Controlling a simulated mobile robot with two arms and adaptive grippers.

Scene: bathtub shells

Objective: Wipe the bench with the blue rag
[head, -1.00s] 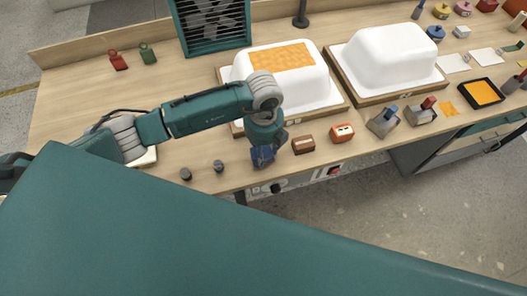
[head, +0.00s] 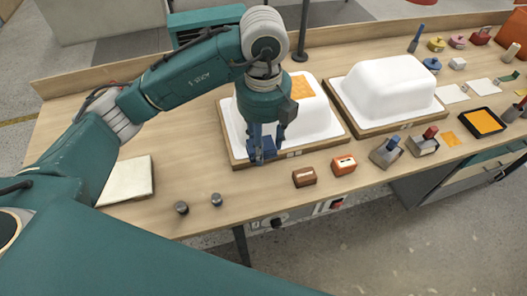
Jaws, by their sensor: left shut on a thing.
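The wooden bench (head: 150,100) runs across the head view. My left gripper (head: 263,145) points down at the front of the left white bathtub shell (head: 315,115). It is shut on a small dark blue thing, which looks like the blue rag (head: 264,151). The fingers hide part of the rag. I cannot tell whether the rag touches the shell or its wooden board. My right gripper is not in view.
A second white shell (head: 390,90) stands on a board to the right. A brown block (head: 304,177), an orange block (head: 344,165) and two dark knobs (head: 216,199) sit near the front edge. A pale pad (head: 127,180) lies at the left.

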